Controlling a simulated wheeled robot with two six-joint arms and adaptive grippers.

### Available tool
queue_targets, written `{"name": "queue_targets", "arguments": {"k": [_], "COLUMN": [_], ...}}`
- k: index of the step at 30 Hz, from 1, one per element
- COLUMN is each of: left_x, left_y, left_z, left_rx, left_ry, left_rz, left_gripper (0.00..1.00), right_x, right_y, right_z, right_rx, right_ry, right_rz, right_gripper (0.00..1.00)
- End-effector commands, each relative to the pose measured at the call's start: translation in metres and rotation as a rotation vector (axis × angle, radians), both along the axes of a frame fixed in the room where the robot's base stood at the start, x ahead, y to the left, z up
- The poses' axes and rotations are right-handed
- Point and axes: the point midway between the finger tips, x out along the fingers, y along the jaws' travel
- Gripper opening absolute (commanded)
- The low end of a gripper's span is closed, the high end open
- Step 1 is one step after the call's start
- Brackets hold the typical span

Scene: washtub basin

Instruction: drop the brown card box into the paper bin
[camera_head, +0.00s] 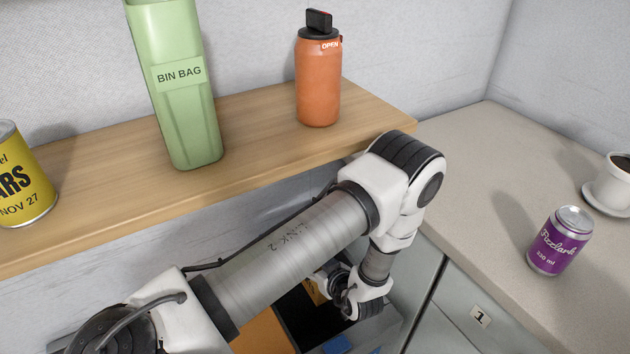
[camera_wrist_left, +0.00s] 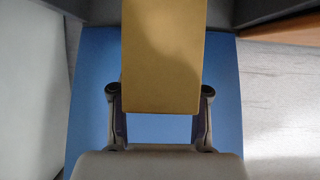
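The brown card box (camera_wrist_left: 162,55) shows as a flat tan block in the left wrist view, between the two fingers of my left gripper (camera_wrist_left: 160,105), which is shut on it. A blue surface (camera_wrist_left: 95,120) lies behind the box there; I cannot tell whether it belongs to the paper bin. In the head view my left gripper (camera_head: 345,292) hangs below the wooden shelf, over a dark opening, and a small tan patch of the box (camera_head: 317,290) shows beside it. My arm hides much of the area below, and no bin label is readable. My right gripper is out of view.
The wooden shelf (camera_head: 270,135) holds a green bin-bag container (camera_head: 178,90), an orange bottle (camera_head: 318,85) and a yellow can (camera_head: 22,180). The counter at right holds a purple can (camera_head: 560,242) and a coffee cup (camera_head: 612,180). A grey front marked 1 (camera_head: 455,300) stands beside the opening.

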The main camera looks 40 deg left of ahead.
Motion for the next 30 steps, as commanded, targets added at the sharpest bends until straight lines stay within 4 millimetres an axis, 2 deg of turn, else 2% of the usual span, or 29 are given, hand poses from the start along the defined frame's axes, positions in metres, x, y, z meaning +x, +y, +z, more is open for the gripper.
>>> {"name": "queue_targets", "arguments": {"k": [1, 2, 3, 13, 24, 30], "left_x": [0.0, 0.0, 0.0, -0.001, -0.016, -0.018], "left_y": [0.0, 0.0, 0.0, -0.004, -0.058, -0.063], "left_z": [0.0, 0.0, 0.0, 0.002, 0.033, 0.036], "left_rx": [0.0, 0.0, 0.0, 0.0, 0.001, 0.0], "left_ry": [0.0, 0.0, 0.0, 0.0, -0.001, 0.0], "left_rz": [0.0, 0.0, 0.0, -0.001, -0.003, 0.001], "left_gripper": [0.63, 0.74, 0.75, 0.75, 0.75, 0.75], "right_x": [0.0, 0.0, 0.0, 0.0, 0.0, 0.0], "right_y": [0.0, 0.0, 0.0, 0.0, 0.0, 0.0], "right_z": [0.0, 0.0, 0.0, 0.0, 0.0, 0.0], "right_rx": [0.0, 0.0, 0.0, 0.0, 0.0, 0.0], "right_ry": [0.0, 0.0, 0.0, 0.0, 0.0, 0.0], "right_rz": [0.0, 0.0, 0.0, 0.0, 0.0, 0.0], "right_gripper": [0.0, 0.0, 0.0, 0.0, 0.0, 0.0]}}
